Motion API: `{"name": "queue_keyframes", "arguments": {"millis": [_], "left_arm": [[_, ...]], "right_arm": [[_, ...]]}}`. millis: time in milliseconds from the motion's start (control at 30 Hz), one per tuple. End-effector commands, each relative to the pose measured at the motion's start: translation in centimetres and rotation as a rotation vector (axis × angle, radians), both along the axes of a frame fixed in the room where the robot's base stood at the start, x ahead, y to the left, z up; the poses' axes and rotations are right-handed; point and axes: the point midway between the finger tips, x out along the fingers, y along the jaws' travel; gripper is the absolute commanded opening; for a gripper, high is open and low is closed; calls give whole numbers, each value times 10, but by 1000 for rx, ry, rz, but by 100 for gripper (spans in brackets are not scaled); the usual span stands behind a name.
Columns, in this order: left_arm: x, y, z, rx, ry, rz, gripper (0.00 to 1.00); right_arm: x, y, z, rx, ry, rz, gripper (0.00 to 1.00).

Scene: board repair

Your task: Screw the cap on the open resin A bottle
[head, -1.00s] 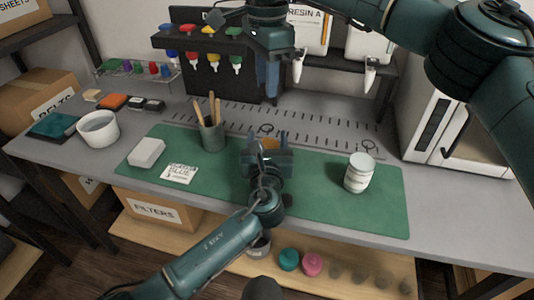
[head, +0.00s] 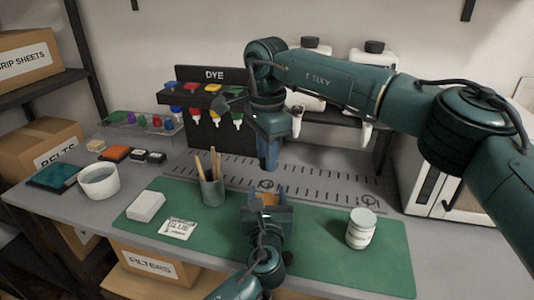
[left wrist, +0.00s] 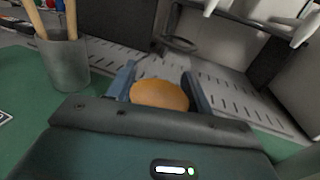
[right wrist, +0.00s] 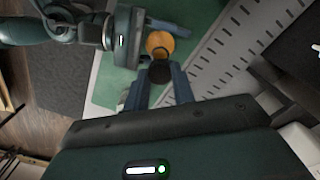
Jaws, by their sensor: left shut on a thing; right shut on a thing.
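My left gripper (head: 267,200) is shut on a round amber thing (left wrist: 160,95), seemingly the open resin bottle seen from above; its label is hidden. It is over the green mat in the head view and also shows in the right wrist view (right wrist: 160,43). My right gripper (head: 269,165) points down above the left gripper. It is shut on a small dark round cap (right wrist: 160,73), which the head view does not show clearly. In the right wrist view the cap appears just beside the amber top, with a gap between the grippers in the head view.
A white jar (head: 361,229) stands on the green mat (head: 330,265) at right. A cup of sticks (head: 212,190), a white block (head: 146,206) and a glue card (head: 177,229) are at left. Behind are a dye rack (head: 215,100) and white jugs (head: 373,62) on a shelf.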

Motion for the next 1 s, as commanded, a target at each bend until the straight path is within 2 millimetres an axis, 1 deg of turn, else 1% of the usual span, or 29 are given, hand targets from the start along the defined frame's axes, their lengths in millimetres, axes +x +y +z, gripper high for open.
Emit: {"name": "queue_keyframes", "arguments": {"millis": [33, 100, 600, 900, 1000], "left_arm": [[0, 0, 0, 1, 1, 0, 11], [0, 0, 0, 1, 1, 0, 11], [0, 0, -1, 1, 1, 0, 11], [0, 0, -1, 1, 1, 0, 11], [0, 0, -1, 1, 1, 0, 11]], "right_arm": [[0, -1, -6, 0, 1, -1, 4], [0, -1, -9, -1, 0, -2, 4], [0, 0, -10, -1, 0, -1, 4], [0, 0, -25, -1, 0, 0, 4], [0, 0, -27, -1, 0, 0, 4]]}}
